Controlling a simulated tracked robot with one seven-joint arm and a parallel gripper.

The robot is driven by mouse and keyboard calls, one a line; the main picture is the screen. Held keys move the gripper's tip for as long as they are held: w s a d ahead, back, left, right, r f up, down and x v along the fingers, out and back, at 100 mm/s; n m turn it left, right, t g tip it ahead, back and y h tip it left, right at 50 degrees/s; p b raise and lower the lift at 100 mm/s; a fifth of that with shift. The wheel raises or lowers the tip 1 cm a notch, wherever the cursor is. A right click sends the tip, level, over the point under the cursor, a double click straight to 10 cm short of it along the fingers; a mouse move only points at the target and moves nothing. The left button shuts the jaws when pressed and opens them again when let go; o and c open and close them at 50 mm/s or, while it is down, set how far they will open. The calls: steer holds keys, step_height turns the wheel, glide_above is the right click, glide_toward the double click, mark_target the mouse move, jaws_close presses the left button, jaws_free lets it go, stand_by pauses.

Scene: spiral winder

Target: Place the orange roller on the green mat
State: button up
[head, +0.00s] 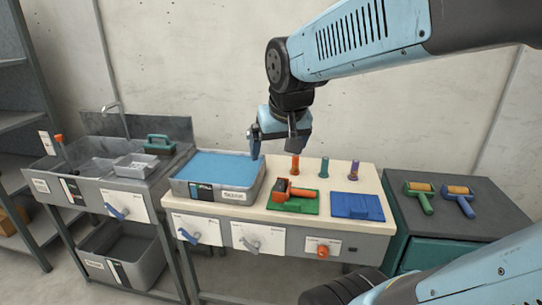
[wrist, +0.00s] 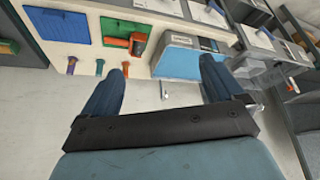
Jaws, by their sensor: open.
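The orange roller (head: 283,190) lies on the green mat (head: 309,207) on the cream worktop, its handle pointing right. The wrist view shows the orange roller (wrist: 138,43) at the edge of the green mat (wrist: 112,34). My gripper (head: 272,145) is open and empty, raised behind the worktop near the blue-filled tray, apart from the roller. In the wrist view both fingers of my gripper (wrist: 162,72) are spread with nothing between them.
A blue-filled tray (head: 253,192) stands left of the green mat, a blue mat (head: 357,206) right of it. Orange (head: 295,164), green (head: 324,168) and purple (head: 354,169) upright pegs stand behind. Green (head: 420,196) and blue (head: 459,200) rollers lie on the right cabinet. A sink (head: 100,175) is at left.

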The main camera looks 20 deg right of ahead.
steer(key=s+n, duration=0.1)
steer(key=s, duration=0.5)
steer(key=shift+s+a+r+y, duration=0.3)
steer(key=shift+s+a+r, duration=0.05)
steer(key=shift+a, duration=0.05)
